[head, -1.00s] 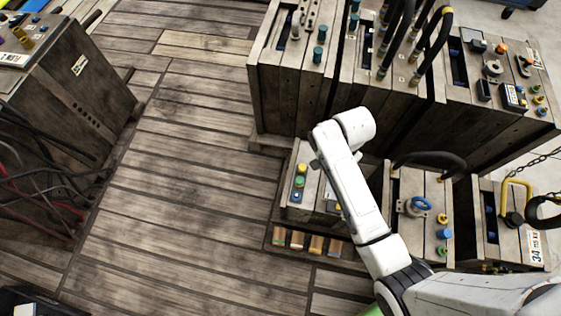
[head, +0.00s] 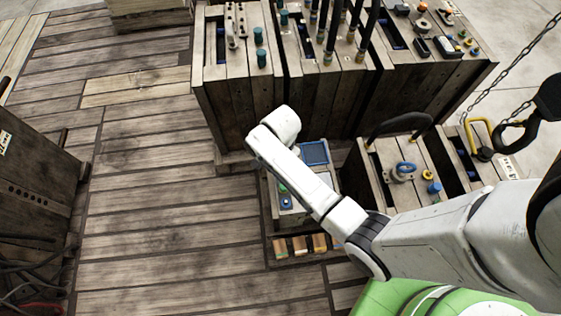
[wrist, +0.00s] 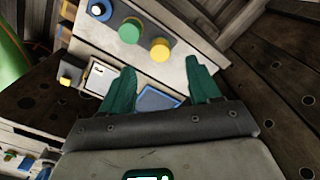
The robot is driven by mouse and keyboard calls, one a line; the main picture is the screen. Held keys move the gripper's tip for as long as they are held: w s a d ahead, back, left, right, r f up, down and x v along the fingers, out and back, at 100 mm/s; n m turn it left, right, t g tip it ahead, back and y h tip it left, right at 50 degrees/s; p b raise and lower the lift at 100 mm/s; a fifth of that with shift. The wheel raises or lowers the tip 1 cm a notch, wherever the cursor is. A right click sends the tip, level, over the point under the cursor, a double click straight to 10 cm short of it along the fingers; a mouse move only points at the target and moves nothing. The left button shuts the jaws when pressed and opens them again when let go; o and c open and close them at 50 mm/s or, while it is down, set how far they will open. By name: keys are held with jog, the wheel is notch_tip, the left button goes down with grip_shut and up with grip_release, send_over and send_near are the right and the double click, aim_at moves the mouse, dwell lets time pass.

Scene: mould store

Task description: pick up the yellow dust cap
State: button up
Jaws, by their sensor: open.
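The yellow dust cap (wrist: 160,49) is a round knob at the end of a row on a pale wooden panel in the wrist view. A green cap (wrist: 130,31) and a blue and white one (wrist: 100,9) stand beside it. My gripper (wrist: 162,66) has two green fingers, spread apart and empty; the yellow cap shows between and beyond their tips, apart from both. In the head view my white arm hides the yellow cap and my gripper; the green cap (head: 283,188) and blue cap (head: 286,202) show at the arm's left edge.
Tall wooden mould blocks (head: 240,95) with hoses stand behind the low block. The plank floor (head: 150,200) to the left is clear.

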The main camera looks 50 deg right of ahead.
jog(key=shift+f+b, duration=1.15)
jog(key=shift+f, duration=2)
jog(key=c, duration=1.1)
jog(key=shift+r, duration=0.2)
jog(key=shift+r+p, duration=0.35)
jog(key=shift+r, duration=0.2)
notch_tip(320, 180, up, 2)
jog(key=shift+s+r+p, duration=0.15)
jog(key=shift+r+p, duration=0.05)
jog(key=shift+p, duration=0.3)
jog(key=s+r+p, duration=0.1)
jog(key=s+r, duration=0.2)
jog(key=s, duration=0.1)
jog(key=s+d+r+p, duration=0.1)
jog(key=s+r+p, duration=0.1)
jog(key=s, duration=0.3)
jog(key=s+r+p, duration=0.1)
jog(key=s+r, duration=0.3)
jog(key=shift+s+d+r+p, duration=0.1)
jog(key=shift+s+d+p, duration=0.15)
jog(key=shift+s+p, duration=0.15)
